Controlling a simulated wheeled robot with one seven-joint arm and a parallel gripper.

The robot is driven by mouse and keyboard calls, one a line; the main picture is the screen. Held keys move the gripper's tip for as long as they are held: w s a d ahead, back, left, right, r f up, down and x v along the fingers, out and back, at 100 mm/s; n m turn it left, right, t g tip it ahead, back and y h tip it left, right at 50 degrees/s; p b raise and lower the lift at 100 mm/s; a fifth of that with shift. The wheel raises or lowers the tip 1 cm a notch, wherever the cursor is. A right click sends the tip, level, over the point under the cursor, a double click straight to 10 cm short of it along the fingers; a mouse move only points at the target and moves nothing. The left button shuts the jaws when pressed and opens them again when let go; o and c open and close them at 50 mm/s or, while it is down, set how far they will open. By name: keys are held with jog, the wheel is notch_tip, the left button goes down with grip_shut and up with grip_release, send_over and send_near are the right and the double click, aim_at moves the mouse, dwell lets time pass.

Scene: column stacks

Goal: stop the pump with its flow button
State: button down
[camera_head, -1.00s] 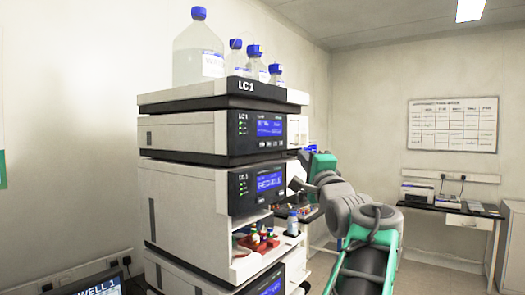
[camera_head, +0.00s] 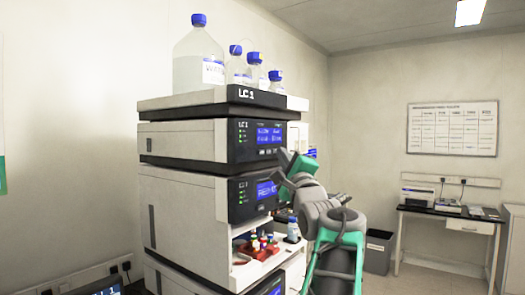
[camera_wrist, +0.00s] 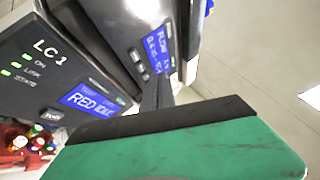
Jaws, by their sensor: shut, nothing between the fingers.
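The pump is the upper boxy module of the LC 1 stack, with a dark front panel (camera_head: 243,140) and a lit blue display (camera_head: 270,134). In the wrist view its display (camera_wrist: 157,48) shows the word FLOW, with small buttons beside it (camera_wrist: 135,55). I cannot read which one is the flow button. My gripper (camera_head: 284,158) is shut and empty, close to the lower right of the pump's panel. In the wrist view its dark fingers (camera_wrist: 158,92) point at the panel near the display's lower edge. I cannot tell whether they touch it.
Below the pump is another module with a blue display (camera_wrist: 97,98) and its own button (camera_wrist: 50,115). Solvent bottles (camera_head: 199,55) stand on top of the stack. A red tray of vials (camera_head: 262,250) sits lower down. The floor at right is open.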

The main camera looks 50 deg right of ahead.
aim_at(264, 147)
jog(key=shift+w+a, duration=0.15)
jog(key=shift+w, duration=1.55)
dwell(0.6)
jog(key=shift+w, duration=0.4)
jog(key=shift+w+a+p, duration=0.1)
jog(key=shift+w+p, duration=0.2)
jog(key=shift+w, duration=0.1)
dwell(0.6)
jog(key=shift+s+b, duration=0.4)
jog(key=shift+s, duration=0.4)
